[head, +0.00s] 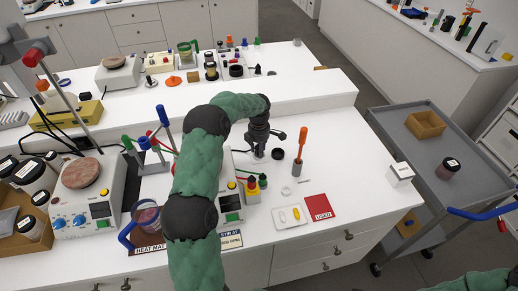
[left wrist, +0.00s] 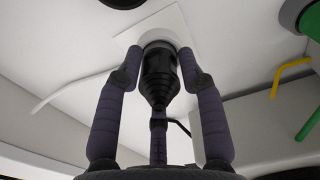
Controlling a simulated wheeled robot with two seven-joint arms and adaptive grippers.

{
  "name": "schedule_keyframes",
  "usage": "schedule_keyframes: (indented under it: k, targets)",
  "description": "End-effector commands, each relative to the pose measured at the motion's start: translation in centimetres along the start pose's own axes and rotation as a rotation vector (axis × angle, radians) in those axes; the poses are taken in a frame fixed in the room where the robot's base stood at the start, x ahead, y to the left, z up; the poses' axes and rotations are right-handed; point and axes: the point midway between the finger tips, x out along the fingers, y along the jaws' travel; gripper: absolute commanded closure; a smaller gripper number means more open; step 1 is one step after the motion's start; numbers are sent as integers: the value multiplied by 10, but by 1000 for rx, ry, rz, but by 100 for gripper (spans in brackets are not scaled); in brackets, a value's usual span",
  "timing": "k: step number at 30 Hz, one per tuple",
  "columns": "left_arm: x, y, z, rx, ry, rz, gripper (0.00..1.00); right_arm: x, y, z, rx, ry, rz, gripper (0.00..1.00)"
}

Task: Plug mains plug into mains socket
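The mains plug (left wrist: 160,78) is black with a ribbed, tapering back end, and its cord trails behind it in the left wrist view. My left gripper (left wrist: 160,66) has a finger on each side of the plug's body and looks shut on it. The mains socket (left wrist: 150,32) is a round white fitting on a pale square plate. The plug's front end meets the socket face, lined up with it; how deep it sits is hidden. In the head view my left gripper (head: 258,146) points down at the bench top. My right gripper is out of view.
An orange-handled tool (head: 301,144) and a black ring (head: 278,154) stand right of the gripper. A white tray (head: 289,222), a red USED card (head: 318,207) and a white box (head: 400,174) are nearby. A hotplate (head: 88,195) stands left.

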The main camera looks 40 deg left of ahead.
Motion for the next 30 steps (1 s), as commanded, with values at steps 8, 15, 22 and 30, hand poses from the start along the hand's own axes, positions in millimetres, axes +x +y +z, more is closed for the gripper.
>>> schedule_keyframes:
  k: [8,15,22,30]
  targets:
    - [0,0,0,0,0,-1,40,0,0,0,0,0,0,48]
    - [-11,0,0,0,-1,2,40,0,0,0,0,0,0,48]
    - [-51,1,0,-1,-1,3,40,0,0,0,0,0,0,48]
    - [-99,0,1,0,-1,1,40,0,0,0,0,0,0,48]
